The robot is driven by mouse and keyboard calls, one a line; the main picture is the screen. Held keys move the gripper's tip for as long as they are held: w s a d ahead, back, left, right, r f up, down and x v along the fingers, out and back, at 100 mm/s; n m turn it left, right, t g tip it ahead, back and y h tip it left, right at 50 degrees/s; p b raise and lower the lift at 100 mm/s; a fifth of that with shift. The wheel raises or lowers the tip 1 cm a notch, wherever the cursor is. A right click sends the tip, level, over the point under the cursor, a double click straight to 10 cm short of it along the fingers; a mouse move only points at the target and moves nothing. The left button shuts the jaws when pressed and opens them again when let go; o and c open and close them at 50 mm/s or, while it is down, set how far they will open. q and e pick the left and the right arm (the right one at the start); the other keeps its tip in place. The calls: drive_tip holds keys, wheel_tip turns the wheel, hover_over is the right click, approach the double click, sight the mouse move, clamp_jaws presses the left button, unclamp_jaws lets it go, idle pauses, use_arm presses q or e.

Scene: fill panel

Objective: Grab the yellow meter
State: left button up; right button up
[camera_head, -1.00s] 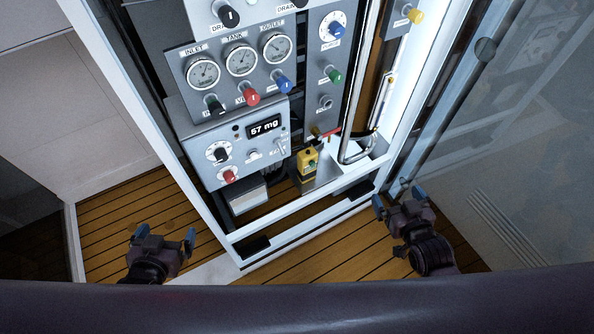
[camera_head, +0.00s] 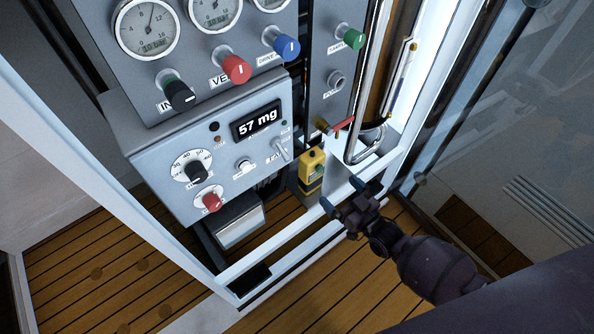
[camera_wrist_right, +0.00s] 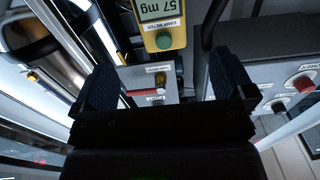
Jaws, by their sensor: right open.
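The yellow meter (camera_head: 312,166) stands low inside the cabinet, right of the panel with the "57 mg" display. In the right wrist view the yellow meter (camera_wrist_right: 163,40) shows at the top, with its own screen reading 57 mg, a green button and a "DAMP METER" label; its upper part is cut off by the frame. My right gripper (camera_head: 342,195) is open and empty at the cabinet's front, just right of and below the meter, apart from it. In the wrist view its two fingers (camera_wrist_right: 162,84) are spread below the meter. My left gripper is out of view.
A white cabinet frame (camera_head: 300,248) borders the opening. A red-handled valve (camera_head: 342,124) and a bent metal pipe (camera_head: 362,150) are close behind and right of the meter. The knob panel (camera_head: 218,165) is left. A glass door (camera_head: 490,140) stands at right.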

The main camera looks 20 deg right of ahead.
sight(315, 168)
drive_tip(key=b+x, duration=0.2)
drive_tip(key=x, duration=0.8)
drive_tip(key=shift+w+a+f, duration=0.15)
drive_tip(key=shift+a, duration=0.1)
drive_tip(key=shift+w, duration=0.3)
drive_tip(key=shift+r, duration=0.2)
drive_tip(key=c, duration=1.2)
drive_tip(key=shift+r, duration=0.1)
drive_tip(key=shift+c, duration=0.2)
